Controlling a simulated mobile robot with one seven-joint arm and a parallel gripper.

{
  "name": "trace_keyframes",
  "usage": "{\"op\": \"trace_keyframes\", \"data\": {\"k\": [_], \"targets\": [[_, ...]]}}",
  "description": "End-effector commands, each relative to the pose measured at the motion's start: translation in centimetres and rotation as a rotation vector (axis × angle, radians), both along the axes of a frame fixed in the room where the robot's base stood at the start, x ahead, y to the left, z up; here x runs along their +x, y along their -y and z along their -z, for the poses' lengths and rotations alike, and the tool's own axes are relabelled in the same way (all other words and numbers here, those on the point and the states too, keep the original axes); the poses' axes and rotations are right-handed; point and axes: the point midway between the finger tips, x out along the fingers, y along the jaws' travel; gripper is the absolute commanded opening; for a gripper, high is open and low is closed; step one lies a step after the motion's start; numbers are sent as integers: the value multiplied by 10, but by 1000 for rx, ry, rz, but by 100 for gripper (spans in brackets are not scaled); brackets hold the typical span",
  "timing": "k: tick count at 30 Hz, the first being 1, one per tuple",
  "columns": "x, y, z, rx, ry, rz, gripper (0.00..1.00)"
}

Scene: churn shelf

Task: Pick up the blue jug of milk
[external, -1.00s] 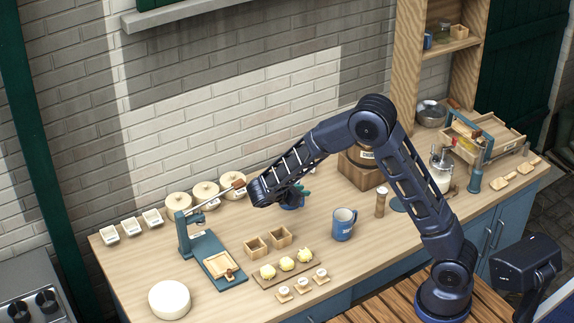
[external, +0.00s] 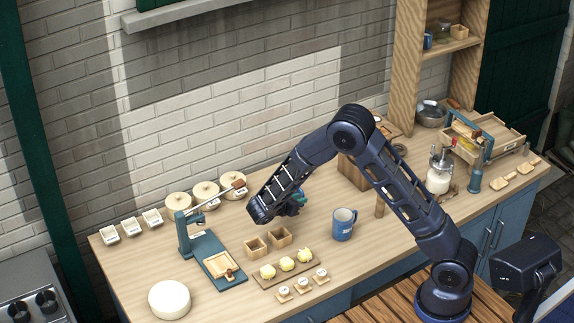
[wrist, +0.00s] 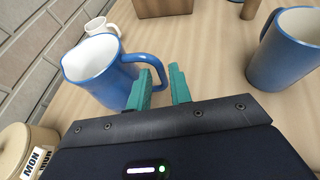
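Two blue vessels with pale insides show in the wrist view. The left blue jug (wrist: 97,70), with a handle at its right side, stands just ahead of my gripper (wrist: 160,85). My gripper is open, its teal fingertips apart, with the handle's outer curve at or between them; contact cannot be told. In the external view my gripper (external: 300,203) is low over the counter and hides most or all of the first jug.
A lidded crock marked MON (wrist: 25,150) is near on the left, beside the brick wall. A small white cup (wrist: 101,27) stands behind the left jug. A wooden block (external: 354,172) is farther along. Small wooden boxes (external: 256,247) and a board of yellow lumps (external: 287,266) lie in front.

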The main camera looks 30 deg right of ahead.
Motion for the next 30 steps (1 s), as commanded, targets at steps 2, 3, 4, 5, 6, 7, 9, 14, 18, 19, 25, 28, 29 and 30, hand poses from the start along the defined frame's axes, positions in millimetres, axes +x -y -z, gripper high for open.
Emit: {"op": "trace_keyframes", "data": {"k": [2, 3, 4, 5, 6, 7, 9, 14, 18, 19, 25, 28, 29, 30], "targets": [[1, 6, 3, 0, 0, 1, 21], [2, 9, 5, 0, -1, 2, 21], [3, 12, 6, 1, -1, 2, 21], [4, 16, 8, 0, -1, 3, 21], [6, 21, 10, 0, -1, 3, 21], [7, 25, 12, -2, -2, 2, 21], [9, 33, 16, 0, -1, 2, 21], [12, 43, 20, 1, 0, 0, 21], [12, 43, 20, 1, 0, 0, 21], [12, 43, 20, 1, 0, 0, 21], [12, 43, 20, 1, 0, 0, 0], [13, 43, 19, 0, 1, 0, 0], [13, 43, 19, 0, 1, 0, 0], [13, 43, 19, 0, 1, 0, 0]]}}
